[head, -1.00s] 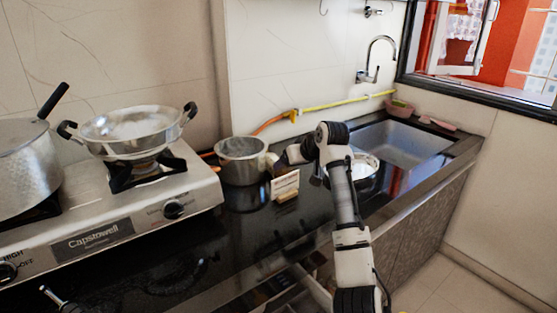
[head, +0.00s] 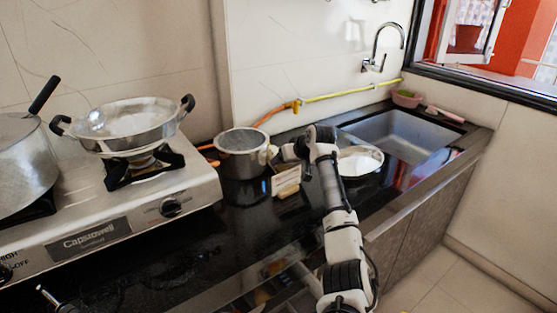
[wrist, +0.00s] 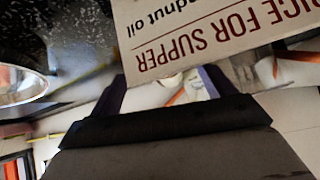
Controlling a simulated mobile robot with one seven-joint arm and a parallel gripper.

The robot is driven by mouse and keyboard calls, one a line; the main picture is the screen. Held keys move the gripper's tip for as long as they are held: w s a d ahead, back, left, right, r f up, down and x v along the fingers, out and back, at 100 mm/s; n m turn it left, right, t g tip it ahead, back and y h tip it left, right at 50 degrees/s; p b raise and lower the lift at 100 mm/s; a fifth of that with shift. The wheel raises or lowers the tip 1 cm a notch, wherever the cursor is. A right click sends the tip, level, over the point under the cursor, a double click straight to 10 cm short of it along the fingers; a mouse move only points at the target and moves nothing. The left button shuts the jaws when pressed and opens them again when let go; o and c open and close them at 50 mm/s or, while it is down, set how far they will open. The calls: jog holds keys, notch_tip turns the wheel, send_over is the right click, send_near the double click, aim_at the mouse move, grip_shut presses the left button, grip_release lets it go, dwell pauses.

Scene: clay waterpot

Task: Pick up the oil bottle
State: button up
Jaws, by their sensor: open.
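No clear oil bottle shows in either view. In the wrist view the same kind of panel (wrist: 215,25) is large and close, reading "RICE FOR SUPPER" and, in part, "dnut oil". I cannot tell if it is a sign or a bottle's label. My gripper (wrist: 165,88) is open, with its two dark fingers apart beside the panel's lower edge and nothing clearly held between them. In the head view my arm's end is near the pot and panel; its fingers are hard to make out.
A steel pot (head: 243,158) stands just left of my arm's end. A shiny steel bowl (head: 358,163) is right of it, by the sink (head: 410,138). A stove (head: 150,205) with a two-handled pan (head: 125,120) fills the left. The front counter is mostly clear.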

jog(key=shift+p+x, duration=0.5)
jog(key=shift+x, duration=1.75)
jog(key=shift+s, duration=0.15)
jog(key=c, duration=1.6)
jog(key=shift+o, duration=0.2)
jog(key=shift+s+r+b, duration=0.15)
jog(key=shift+r+b, duration=0.25)
jog(key=shift+r, duration=0.2)
notch_tip(320, 180, up, 11)
jog(key=shift+f+b, duration=0.15)
jog(key=shift+b, duration=0.6)
jog(key=s+d+b, duration=0.4)
jog(key=s+d, duration=0.7)
jog(key=s, duration=0.5)
jog(key=shift+d+f, duration=0.2)
jog(key=shift+d, duration=0.1)
